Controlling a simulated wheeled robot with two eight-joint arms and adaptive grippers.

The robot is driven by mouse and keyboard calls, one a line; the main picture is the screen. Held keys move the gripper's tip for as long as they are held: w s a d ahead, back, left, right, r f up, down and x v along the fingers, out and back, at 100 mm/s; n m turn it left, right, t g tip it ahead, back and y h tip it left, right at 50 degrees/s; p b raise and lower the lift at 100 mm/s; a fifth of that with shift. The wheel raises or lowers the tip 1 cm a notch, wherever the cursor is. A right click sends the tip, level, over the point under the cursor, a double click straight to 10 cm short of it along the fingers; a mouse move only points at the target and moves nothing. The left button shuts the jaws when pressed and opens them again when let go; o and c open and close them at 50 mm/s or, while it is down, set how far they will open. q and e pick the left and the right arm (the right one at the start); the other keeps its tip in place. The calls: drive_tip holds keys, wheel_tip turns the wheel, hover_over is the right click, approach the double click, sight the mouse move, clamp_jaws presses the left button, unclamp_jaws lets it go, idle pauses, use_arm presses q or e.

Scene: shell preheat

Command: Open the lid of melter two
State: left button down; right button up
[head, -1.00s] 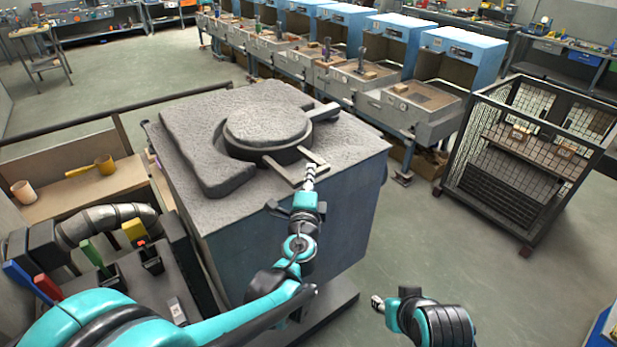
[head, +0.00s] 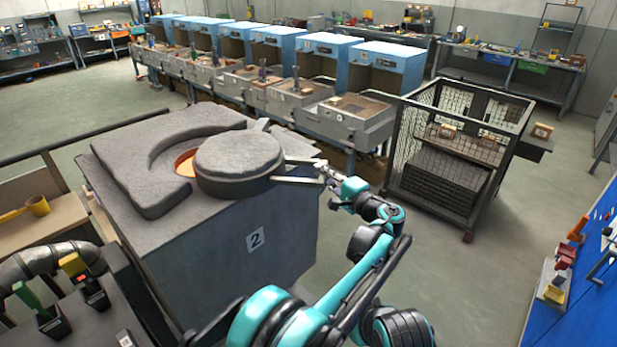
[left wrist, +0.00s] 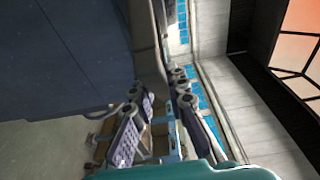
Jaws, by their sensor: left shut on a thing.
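Melter two (head: 255,238) is a large dark box with a "2" label on its side. Its thick round grey lid (head: 238,158) is swung partly to the right of the opening. A glowing orange crescent of the opening (head: 186,162) shows at the lid's left; the rest is covered. A flat handle (head: 298,180) sticks out from the lid's right side. My left gripper (head: 325,172) is shut on the handle, beyond the melter's right edge. In the left wrist view, its fingers (left wrist: 166,92) close around the bar. My right gripper is not visible.
A wire cage cart (head: 450,150) stands on the floor to the right of the melter. A row of blue-hooded stations (head: 385,68) runs behind. Lever controls (head: 75,285) are at the lower left. Open floor lies between the melter and the cart.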

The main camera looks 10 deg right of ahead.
use_arm(q)
drive_tip(key=shift+w+d+n+y, duration=0.15)
drive_tip(key=shift+w+d+y, duration=0.1)
drive_tip(key=shift+d, duration=0.25)
drive_tip(key=shift+w+d+n+y, duration=0.15)
drive_tip(key=shift+w+d+y, duration=0.1)
drive_tip(key=shift+d, duration=0.25)
drive_tip(key=shift+r, duration=0.1)
drive_tip(key=c, duration=1.5)
unclamp_jaws()
